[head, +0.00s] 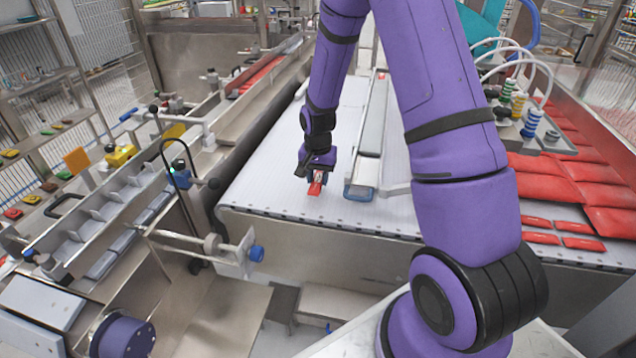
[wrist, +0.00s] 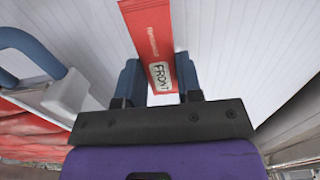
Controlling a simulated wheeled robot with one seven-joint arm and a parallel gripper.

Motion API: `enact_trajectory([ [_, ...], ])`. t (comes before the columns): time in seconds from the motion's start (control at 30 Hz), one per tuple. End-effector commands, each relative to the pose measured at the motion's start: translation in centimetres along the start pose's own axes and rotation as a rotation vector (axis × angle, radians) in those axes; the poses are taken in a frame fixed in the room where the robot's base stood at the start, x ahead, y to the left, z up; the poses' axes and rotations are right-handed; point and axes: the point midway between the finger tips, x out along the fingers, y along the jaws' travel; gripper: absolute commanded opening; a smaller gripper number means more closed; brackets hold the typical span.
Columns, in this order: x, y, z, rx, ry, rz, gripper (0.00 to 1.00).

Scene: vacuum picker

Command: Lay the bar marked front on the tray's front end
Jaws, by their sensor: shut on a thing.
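The bar marked front (wrist: 150,35) is a flat red packet with a white label reading FRONT, seen in the wrist view. My gripper (wrist: 160,84) is shut on it, one blue finger on each side, and the bar sticks out past the fingertips. In the head view my gripper (head: 317,176) points down over the white belt, with the red bar (head: 314,189) under it. I cannot tell whether the bar touches the belt. A long grey piece (head: 371,125) with a blue end lies just right of the gripper; I cannot tell if this is the tray.
Red packs (head: 567,170) and small red bars (head: 570,227) lie on the right of the white belt (head: 270,190). A compartmented metal channel (head: 117,196) runs along the left. The belt left of my gripper is clear.

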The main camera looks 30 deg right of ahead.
Motion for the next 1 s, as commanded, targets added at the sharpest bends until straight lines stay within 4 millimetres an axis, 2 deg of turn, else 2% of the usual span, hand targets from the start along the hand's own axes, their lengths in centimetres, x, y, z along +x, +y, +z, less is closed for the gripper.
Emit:
enact_trajectory([
  [0.07, 0.1, -0.2, -1.1, 0.001, 0.000, 0.000, 0.10],
  [0.2, 0.2, -0.4, -1.8, -0.001, 0.000, 0.000, 0.10],
  [0.53, 3.6, -0.3, -1.7, -0.001, -0.002, 0.001, 0.10],
  [0.93, 4.0, -0.4, -1.7, -0.001, 0.000, 0.001, 0.10],
  [0.97, 4.0, -0.4, -1.7, -0.001, 0.000, 0.000, 0.40],
  [1.0, 4.0, -0.4, -1.7, -0.001, 0.000, 0.000, 0.49],
])
